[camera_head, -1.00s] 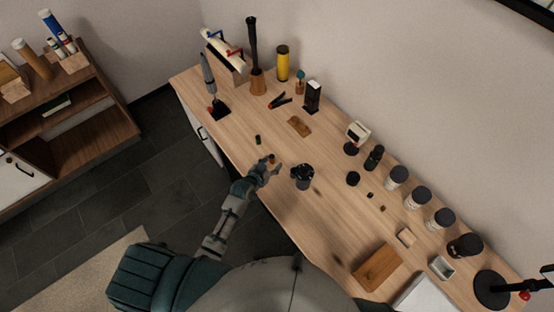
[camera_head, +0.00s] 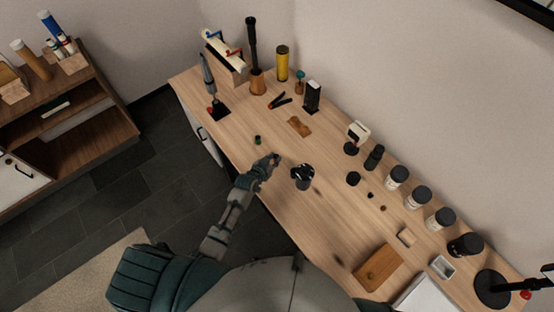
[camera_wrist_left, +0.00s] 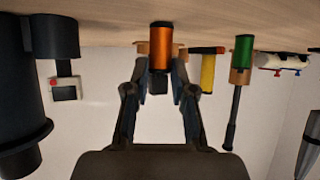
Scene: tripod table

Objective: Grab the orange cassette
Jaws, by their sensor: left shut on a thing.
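The orange cassette (camera_wrist_left: 160,48), a small cylinder with a black end, is between the fingertips of my left gripper (camera_wrist_left: 159,72) in the left wrist view, which shows the scene upside down. In the head view my left gripper (camera_head: 274,160) is shut at the table's near edge. The fingers hide most of the cassette there. I cannot tell if the cassette still touches the tabletop. My right gripper is in neither view.
A green cassette (camera_head: 257,140) stands just beyond my left gripper. A black cylindrical object (camera_head: 302,174) stands close to its right. A wooden piece (camera_head: 299,126) lies farther back. The wooden table (camera_head: 300,220) is bare toward its front middle.

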